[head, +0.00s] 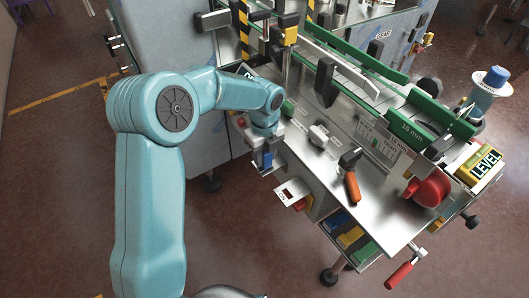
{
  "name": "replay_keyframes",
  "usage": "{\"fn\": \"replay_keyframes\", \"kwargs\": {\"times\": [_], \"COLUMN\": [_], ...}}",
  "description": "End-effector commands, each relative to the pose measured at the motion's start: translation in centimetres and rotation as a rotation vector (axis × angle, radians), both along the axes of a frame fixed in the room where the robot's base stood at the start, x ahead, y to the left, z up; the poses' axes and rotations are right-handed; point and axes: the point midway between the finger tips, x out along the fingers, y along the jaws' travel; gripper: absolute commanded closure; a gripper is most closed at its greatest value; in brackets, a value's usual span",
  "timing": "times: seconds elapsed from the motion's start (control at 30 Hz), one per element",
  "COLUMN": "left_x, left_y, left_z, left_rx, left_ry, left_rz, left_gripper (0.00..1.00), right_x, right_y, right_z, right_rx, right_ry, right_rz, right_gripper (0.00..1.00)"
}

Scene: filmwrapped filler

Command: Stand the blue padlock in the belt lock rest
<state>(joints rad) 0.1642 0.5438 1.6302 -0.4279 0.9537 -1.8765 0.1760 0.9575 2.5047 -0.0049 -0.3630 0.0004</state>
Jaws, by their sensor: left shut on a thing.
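My left arm comes in from the left, and its gripper (262,153) points down at the left edge of the metal machine table (312,163). It is shut on a small blue thing, which looks like the blue padlock (267,160); the fingers cover much of it. I cannot tell whether the padlock touches anything below. I cannot make out the belt lock rest for certain. My right gripper is not in view.
An orange-handled lever (352,187), a grey knob (318,135) and a red round knob (428,188) stand on the table. Green guide rails (415,127) run along its far side. Colored bins (351,237) hang below the front edge, near a white card (291,191).

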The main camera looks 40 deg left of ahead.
Motion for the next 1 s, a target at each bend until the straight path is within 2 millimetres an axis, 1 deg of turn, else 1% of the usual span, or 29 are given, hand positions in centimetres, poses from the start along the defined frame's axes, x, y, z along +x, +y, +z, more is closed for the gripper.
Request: {"fn": "replay_keyframes", "kwargs": {"times": [0.43,1.0], "left_x": [0.01,0.02], "left_y": [0.01,0.00], "left_z": [-0.08,-0.66], "left_rx": [0.000,0.000], "left_ry": [-0.001,-0.001], "left_rz": [0.000,0.000], "left_gripper": [0.99,0.99], "right_x": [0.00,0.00], "right_y": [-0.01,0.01], "right_z": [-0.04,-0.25], "right_rx": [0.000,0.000], "right_ry": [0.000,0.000], "right_rz": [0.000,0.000], "right_gripper": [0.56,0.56]}}
